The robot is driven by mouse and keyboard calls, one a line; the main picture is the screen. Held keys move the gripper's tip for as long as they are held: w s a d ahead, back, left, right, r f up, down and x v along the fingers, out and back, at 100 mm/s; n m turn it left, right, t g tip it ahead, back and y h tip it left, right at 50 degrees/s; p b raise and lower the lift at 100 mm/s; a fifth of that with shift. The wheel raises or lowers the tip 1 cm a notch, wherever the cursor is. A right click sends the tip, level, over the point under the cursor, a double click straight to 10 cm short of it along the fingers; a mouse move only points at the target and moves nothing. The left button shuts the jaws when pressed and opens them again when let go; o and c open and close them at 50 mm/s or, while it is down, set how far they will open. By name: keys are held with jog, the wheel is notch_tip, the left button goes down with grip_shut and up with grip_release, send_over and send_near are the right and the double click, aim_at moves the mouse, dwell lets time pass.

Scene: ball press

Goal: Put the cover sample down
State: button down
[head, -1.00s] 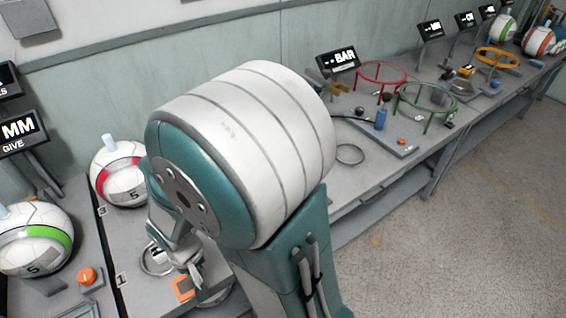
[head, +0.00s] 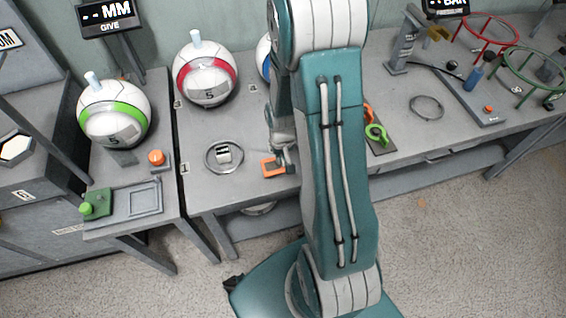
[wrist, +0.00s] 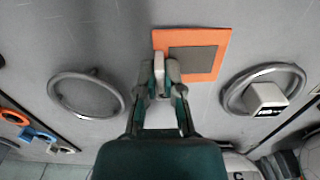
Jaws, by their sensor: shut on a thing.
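My gripper (wrist: 165,76) is shut on a small pale piece (wrist: 159,67), which I take to be the cover sample. Only a narrow whitish strip of it shows between the fingertips. An orange square with a grey middle (wrist: 192,53) lies just past the fingertips, and the pale piece overlaps its near left edge in the wrist view. Whether they touch cannot be told. In the head view my gripper (head: 286,160) is low over the bench, at the right side of the orange square (head: 272,166). My arm hides part of this area.
A metal ring with a white block (head: 223,156) lies left of the square; an empty ring (wrist: 88,95) is on the other side. Red-striped (head: 206,73) and green-striped (head: 113,113) balls stand further left. The bench's front edge is close.

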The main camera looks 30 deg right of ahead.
jog(key=f, duration=0.1)
jog(key=d+f, duration=0.1)
jog(key=f, duration=0.2)
jog(key=shift+w+d, duration=0.1)
jog(key=shift+d, duration=0.15)
jog(key=shift+a+r, duration=0.1)
jog(key=shift+a, duration=0.15)
jog(key=c, duration=0.8)
grip_release()
